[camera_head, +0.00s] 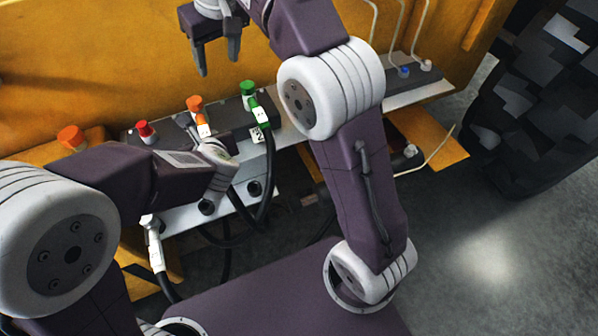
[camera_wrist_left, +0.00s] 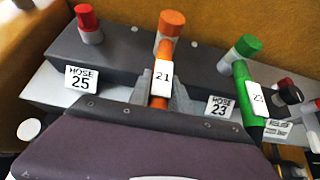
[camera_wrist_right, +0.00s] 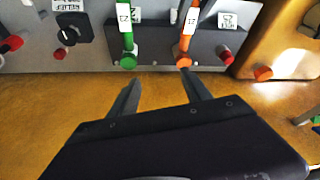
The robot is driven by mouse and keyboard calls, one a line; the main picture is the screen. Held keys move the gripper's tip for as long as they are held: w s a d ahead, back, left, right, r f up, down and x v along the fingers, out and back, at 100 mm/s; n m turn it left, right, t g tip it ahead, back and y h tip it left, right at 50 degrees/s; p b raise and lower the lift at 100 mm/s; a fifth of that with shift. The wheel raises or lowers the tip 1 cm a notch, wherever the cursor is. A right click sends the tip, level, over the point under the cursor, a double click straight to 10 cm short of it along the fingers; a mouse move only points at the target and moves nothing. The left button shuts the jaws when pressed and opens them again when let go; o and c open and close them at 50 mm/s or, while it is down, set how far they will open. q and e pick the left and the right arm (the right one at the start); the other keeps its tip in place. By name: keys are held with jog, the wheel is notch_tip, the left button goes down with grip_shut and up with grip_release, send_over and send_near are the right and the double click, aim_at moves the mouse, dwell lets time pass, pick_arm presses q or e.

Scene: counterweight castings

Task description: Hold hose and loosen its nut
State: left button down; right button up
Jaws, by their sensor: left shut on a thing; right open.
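The orange hose (camera_wrist_left: 161,78) with a white label 21 stands on the manifold, topped by an orange nut (camera_head: 194,102). My left gripper (camera_wrist_left: 161,92) is shut on this hose below the nut, around its label; in the head view my wrist hides part of it. My right gripper (camera_head: 217,66) is open and empty, above and behind the manifold. In the right wrist view its fingers (camera_wrist_right: 158,88) point toward the nuts, with the orange nut (camera_wrist_right: 184,60) near one fingertip and the green nut (camera_wrist_right: 128,62) near the other; they appear apart from both.
A green hose (camera_wrist_left: 247,92) labelled 23 stands beside the orange one. A red cap (camera_head: 143,130) is on the other side. Plates read HOSE 25 (camera_wrist_left: 82,78) and HOSE 23 (camera_wrist_left: 220,107). Black hoses (camera_head: 267,190) hang in front. A large tyre (camera_head: 540,100) stands at right.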

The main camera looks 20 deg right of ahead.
jog(key=s+d+f+m+g, duration=0.1)
jog(key=s+d+f, duration=0.3)
jog(key=s+f, duration=0.5)
jog(key=s+d+f+m+g, duration=0.1)
jog(key=s+d+f+g, duration=0.2)
jog(key=s+f, duration=0.7)
notch_tip(320, 180, down, 3)
jog(key=shift+d+f+h, duration=0.2)
jog(key=shift+d+h, duration=0.2)
jog(key=shift+d, duration=0.75)
